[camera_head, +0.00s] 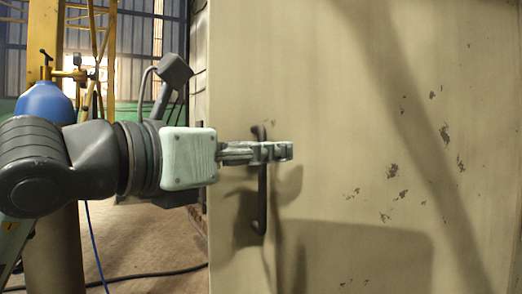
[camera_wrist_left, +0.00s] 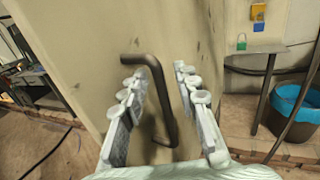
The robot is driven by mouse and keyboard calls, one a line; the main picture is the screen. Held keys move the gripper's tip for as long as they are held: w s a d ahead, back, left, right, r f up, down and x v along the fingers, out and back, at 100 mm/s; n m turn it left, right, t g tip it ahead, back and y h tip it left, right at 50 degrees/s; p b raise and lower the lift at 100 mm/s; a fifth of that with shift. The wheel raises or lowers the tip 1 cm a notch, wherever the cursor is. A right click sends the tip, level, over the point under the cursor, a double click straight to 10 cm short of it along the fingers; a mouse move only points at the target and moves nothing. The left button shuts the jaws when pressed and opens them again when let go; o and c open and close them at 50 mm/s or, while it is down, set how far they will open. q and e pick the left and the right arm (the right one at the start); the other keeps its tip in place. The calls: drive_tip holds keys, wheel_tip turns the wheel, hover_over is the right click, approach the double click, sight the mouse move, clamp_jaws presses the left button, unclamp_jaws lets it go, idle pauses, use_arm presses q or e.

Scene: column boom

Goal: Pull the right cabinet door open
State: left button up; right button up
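A cream cabinet door (camera_head: 350,80) with chipped paint fills the right of the head view. A dark vertical bar handle (camera_head: 262,212) is near its left edge. My left gripper (camera_head: 284,151) comes in from the left and crosses the handle's upper part. In the left wrist view, the two fingers of my left gripper (camera_wrist_left: 157,65) are apart, with the handle (camera_wrist_left: 162,95) running between them. No clear contact between fingers and bar shows. The door looks shut, though its far edge is out of view. My right gripper is in neither view.
A blue cable (camera_head: 96,245) and a dark hose (camera_head: 150,276) are at left in the head view.

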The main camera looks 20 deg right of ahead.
use_arm(q)
drive_tip(key=v, duration=1.2)
